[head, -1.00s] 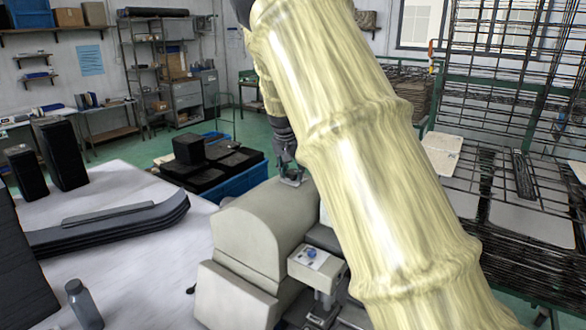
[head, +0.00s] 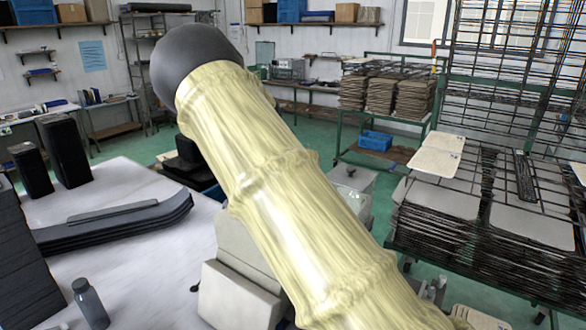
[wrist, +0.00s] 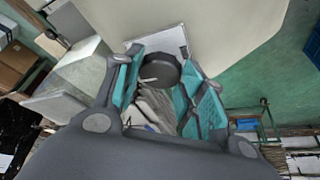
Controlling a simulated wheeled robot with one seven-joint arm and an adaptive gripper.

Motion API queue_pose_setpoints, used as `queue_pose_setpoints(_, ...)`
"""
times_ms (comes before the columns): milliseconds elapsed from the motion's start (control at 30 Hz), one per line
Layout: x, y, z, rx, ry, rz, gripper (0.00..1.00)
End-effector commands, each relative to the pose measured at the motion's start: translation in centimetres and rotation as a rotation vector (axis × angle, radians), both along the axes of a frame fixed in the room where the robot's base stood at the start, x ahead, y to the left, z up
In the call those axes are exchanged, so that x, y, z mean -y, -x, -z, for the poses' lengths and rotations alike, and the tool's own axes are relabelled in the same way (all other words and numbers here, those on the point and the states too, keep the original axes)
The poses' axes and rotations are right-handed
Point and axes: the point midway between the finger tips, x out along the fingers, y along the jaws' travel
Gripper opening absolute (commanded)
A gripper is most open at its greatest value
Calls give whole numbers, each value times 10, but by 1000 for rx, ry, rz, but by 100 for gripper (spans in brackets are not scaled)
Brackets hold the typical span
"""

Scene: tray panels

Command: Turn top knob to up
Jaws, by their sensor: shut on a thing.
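In the wrist view, a dark round knob (wrist: 163,70) sits on a small pale square plate (wrist: 172,40) fixed to a large cream surface. A short pale mark shows at the knob's lower left. My gripper (wrist: 166,78) has its teal-padded fingers on both sides of the knob and is shut on it. In the head view my gripper and the knob are hidden behind my arm. I see only one knob, so I cannot tell its place among others.
A beige machine (head: 238,298) stands behind my arm, beside a white table (head: 145,265) with stacked dark curved pieces (head: 125,225) and a grey bottle (head: 90,303). Wire racks (head: 490,235) stand at the right.

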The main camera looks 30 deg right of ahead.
Motion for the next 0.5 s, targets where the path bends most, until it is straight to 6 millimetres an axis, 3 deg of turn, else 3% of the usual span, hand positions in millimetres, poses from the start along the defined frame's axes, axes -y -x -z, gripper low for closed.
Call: queue_pose_setpoints(500,4,-2,1,-2,0,404,17)
